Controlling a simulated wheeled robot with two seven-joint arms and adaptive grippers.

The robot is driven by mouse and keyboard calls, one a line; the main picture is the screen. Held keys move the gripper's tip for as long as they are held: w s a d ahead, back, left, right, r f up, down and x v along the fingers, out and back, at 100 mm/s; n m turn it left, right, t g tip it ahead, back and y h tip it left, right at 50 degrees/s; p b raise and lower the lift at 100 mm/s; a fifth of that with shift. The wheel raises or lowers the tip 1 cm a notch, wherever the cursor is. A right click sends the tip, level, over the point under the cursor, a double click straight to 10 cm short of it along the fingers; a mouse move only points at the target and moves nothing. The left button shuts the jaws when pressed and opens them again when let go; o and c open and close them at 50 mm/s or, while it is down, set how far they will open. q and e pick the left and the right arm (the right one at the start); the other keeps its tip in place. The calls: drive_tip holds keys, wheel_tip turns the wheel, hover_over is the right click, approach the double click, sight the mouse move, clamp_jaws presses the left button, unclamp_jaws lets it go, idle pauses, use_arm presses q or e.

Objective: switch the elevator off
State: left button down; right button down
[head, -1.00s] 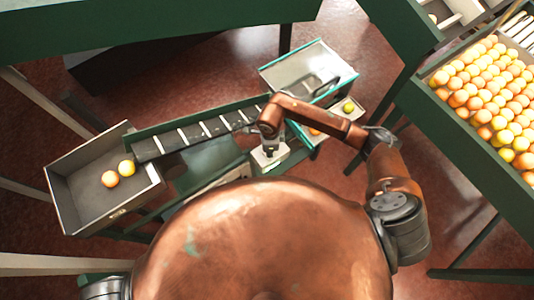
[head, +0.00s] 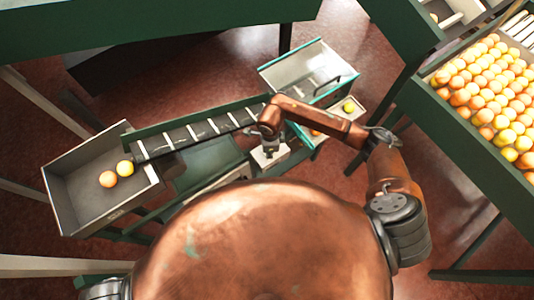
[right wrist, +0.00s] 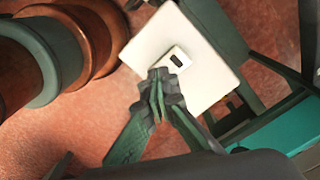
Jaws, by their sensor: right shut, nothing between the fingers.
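The elevator (head: 202,131) is a sloping belt with pale slats, rising from a grey bin at left towards a metal tray. A pale switch box (head: 282,151) stands beside its upper end. In the right wrist view its white plate (right wrist: 209,88) carries a small raised switch (right wrist: 178,57) with a dark slot. My right gripper (head: 268,150) is over the box, fingers shut and empty. In the right wrist view its fingertips (right wrist: 162,78) overlap the switch's lower-left edge; I cannot tell whether they touch it. My left gripper is out of view.
The metal tray (head: 300,70) stands beyond the box, with a smaller compartment holding a yellow-green fruit (head: 349,106). A green-framed rack (head: 455,138) full of oranges stands at right.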

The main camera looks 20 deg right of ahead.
drive_tip(key=shift+r+p, duration=1.7)
drive_tip(key=shift+r, duration=1.8)
